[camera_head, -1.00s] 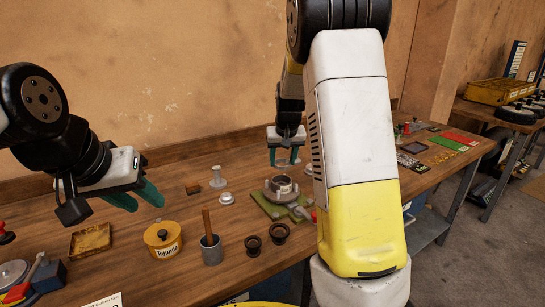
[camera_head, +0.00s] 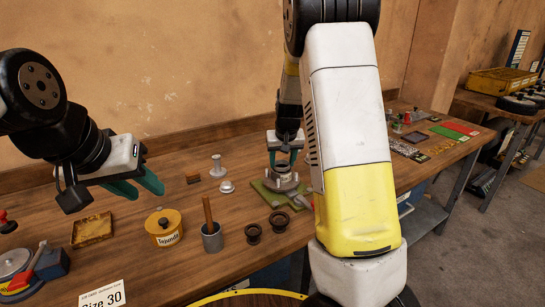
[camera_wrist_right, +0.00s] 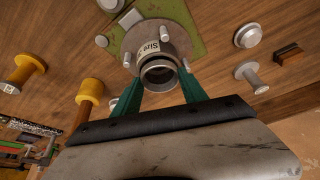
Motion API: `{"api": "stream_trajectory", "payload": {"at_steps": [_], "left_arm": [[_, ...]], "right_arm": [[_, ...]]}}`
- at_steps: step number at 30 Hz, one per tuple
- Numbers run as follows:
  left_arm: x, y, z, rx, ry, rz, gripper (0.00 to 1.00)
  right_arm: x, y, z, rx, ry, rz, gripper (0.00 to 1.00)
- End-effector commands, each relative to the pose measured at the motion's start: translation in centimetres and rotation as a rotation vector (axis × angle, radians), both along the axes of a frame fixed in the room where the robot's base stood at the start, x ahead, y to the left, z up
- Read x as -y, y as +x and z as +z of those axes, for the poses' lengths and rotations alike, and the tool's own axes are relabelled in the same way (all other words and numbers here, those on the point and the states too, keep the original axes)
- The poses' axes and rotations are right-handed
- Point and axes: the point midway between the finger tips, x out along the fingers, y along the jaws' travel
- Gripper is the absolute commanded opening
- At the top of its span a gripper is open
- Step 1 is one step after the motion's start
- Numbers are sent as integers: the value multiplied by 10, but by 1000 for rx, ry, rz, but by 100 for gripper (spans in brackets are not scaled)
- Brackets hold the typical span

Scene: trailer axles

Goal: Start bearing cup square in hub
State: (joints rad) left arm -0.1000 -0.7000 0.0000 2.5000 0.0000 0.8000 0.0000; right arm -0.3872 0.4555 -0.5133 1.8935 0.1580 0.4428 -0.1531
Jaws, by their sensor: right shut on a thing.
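The hub (camera_wrist_right: 155,32) is a grey flanged casting with studs and a "Size" label. It sits on a green plate (camera_wrist_right: 195,18), and the head view shows it (camera_head: 285,187) on the bench. A dark metal ring, the bearing cup (camera_wrist_right: 160,74), is at the hub's mouth. My right gripper (camera_wrist_right: 162,84) is shut on the cup, with one green finger on each side. It also shows above the hub in the head view (camera_head: 283,160). How deep or how square the cup sits is not clear. My left gripper (camera_head: 137,188) is open and empty above the left bench.
Pale metal turned parts (camera_head: 222,177) stand behind.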

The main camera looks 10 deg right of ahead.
Motion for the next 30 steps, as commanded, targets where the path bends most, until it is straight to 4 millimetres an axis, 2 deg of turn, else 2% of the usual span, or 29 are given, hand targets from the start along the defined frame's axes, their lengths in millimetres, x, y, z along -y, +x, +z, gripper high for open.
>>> {"api": "stream_trajectory", "payload": {"at_steps": [17, 18, 21, 22, 30], "left_arm": [[0, 0, 0, 0, 0, 0, 36], [0, 0, 0, 0, 0, 0, 36], [0, 0, 0, 0, 0, 0, 36], [0, 0, 0, 0, 0, 0, 36], [0, 0, 0, 0, 0, 0, 36]], "right_arm": [[0, 0, -6, -1, 0, -1, 8], [0, 0, -7, -1, 0, -1, 52], [0, 0, -6, 0, 0, 0, 72], [0, 0, -6, 0, 0, 0, 75], [0, 0, -6, 0, 0, 0, 75]]}}
